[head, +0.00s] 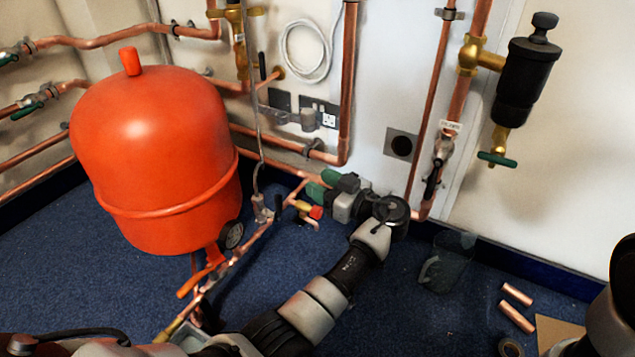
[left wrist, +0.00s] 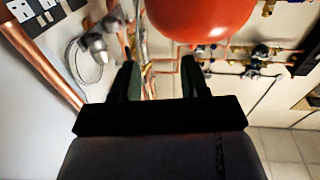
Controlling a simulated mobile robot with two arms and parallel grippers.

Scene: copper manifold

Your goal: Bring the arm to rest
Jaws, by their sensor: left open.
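My left arm reaches in from the bottom of the head view, and its wrist bends left beside the wall pipework. My left gripper (head: 320,184) points left, with green-padded fingertips beside a copper pipe joint. In the left wrist view the two fingers (left wrist: 160,80) stand apart with nothing held between them. I cannot tell from the head view whether a fingertip touches the pipe. Part of my right arm shows at the right edge of the head view; its gripper is out of view.
A large red expansion vessel (head: 155,150) stands left of my gripper, with a gauge (head: 231,234) below. A clear jug (head: 446,263), loose copper pieces (head: 517,316) and cardboard (head: 558,333) lie on the blue carpet. A black air vent (head: 523,75) hangs on the wall pipework.

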